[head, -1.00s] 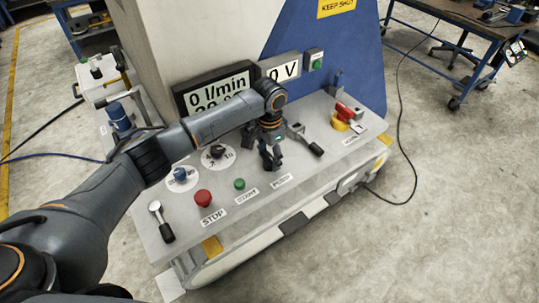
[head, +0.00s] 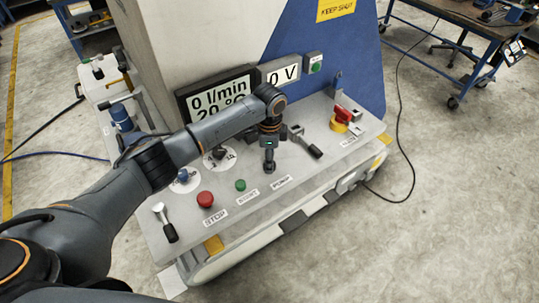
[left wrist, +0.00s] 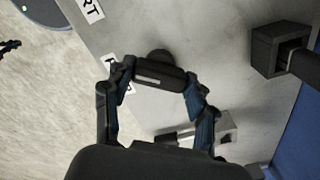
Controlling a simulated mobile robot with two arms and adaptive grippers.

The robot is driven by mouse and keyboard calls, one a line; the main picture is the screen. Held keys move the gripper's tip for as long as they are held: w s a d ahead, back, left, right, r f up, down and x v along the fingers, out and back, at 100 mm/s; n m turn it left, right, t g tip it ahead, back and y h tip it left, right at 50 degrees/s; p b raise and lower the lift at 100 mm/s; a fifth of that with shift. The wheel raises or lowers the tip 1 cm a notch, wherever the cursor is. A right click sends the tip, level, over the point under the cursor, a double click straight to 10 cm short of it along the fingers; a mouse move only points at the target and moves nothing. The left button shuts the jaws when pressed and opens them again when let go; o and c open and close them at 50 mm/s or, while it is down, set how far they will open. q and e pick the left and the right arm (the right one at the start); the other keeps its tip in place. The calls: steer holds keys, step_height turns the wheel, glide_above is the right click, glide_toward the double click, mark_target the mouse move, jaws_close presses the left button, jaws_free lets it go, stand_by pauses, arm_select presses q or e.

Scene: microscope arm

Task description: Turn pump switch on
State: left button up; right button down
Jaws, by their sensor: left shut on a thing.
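The pump switch (left wrist: 160,75) is a dark, elongated knob with a pale mark, seen between my left fingertips in the left wrist view. My left gripper (left wrist: 158,82) is shut on it, with one finger at each end. In the head view my left gripper (head: 269,164) points down at the sloped panel, just above a white label (head: 281,182) that seems to read PUMP. There the gripper hides most of the switch. My right gripper is not in view.
The panel (head: 235,235) carries a red STOP button (head: 205,199), a green START button (head: 240,185), a black-handled lever (head: 314,150) close to the gripper, and a red and yellow switch (head: 342,120). The display (head: 217,103) reads 0 l/min, and the meter (head: 281,75) reads 0 V.

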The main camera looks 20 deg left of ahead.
arm_select(q)
steer(key=m, duration=0.5)
steer(key=shift+m, duration=0.3)
steer(key=m, duration=0.4)
steer(key=shift+m, duration=0.4)
steer(key=o, duration=1.2)
steer(key=shift+c, duration=0.2)
steer(key=shift+r, duration=0.1)
step_height(320, 180, up, 12)
